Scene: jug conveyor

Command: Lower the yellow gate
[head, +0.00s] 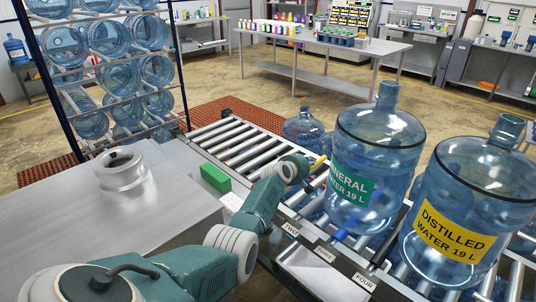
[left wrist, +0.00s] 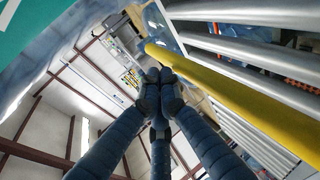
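The yellow gate shows in the left wrist view as a long yellow bar (left wrist: 240,92) running diagonally beside the metal rollers. In the head view only a small yellow piece (head: 318,161) shows, mostly hidden by my left wrist and the mineral water jug. My left gripper (left wrist: 160,78) has its dark fingers drawn together at the tips, close beside the yellow bar near its upper end. Nothing shows between the fingers, and I cannot tell whether they touch the bar. In the head view the left gripper is largely hidden behind my wrist. My right gripper is in neither view.
A mineral water jug (head: 378,150) and a distilled water jug (head: 470,205) stand on the roller conveyor (head: 235,142), right of my left arm. A smaller-looking jug (head: 303,128) stands behind. A green block (head: 215,178) is left of the arm. A jug rack (head: 105,70) stands at the back left.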

